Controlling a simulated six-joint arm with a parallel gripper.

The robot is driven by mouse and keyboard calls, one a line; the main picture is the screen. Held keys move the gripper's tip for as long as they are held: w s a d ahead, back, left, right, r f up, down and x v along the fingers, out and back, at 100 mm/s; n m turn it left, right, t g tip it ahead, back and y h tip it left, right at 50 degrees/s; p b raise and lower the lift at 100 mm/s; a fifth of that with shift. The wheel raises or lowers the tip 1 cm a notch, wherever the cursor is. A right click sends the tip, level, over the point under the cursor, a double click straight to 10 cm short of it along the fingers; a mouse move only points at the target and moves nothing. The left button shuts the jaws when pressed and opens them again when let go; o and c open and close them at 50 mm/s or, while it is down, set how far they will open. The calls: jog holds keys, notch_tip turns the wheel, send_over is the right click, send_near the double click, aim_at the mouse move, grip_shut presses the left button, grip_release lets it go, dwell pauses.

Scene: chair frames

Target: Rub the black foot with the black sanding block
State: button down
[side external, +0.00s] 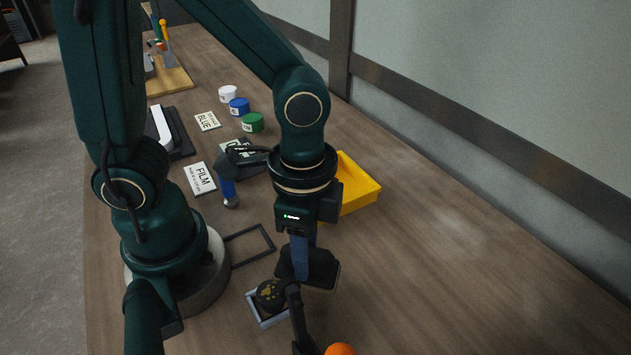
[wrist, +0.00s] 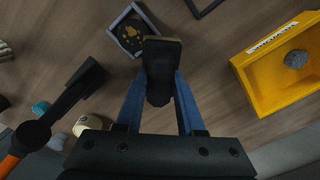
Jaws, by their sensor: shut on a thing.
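The black foot (side external: 270,295) is a round dark piece with yellowish patches, lying in a small grey holder (side external: 262,317) on the table. In the wrist view the foot (wrist: 130,36) lies in its holder just beyond and left of the block. My gripper (side external: 300,252) is shut on the black sanding block (side external: 318,272), a dark pad with a grip part between the blue fingers. In the wrist view my gripper (wrist: 160,84) holds the block (wrist: 161,52) near the foot. The block appears above the table, and I cannot tell whether it touches the foot.
A dark tool with an orange handle (wrist: 8,163) stands close to the holder. A yellow bin (side external: 360,190) contains a grey lump (wrist: 296,59). A thin dark frame (side external: 250,246), a blue-handled tool (side external: 227,182) and labelled cards lie nearby. The table's right side is clear.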

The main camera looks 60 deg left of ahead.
jog(key=shift+w, duration=0.25)
jog(key=shift+r, duration=3)
jog(key=shift+s+r, duration=0.1)
jog(key=shift+r, duration=1.4)
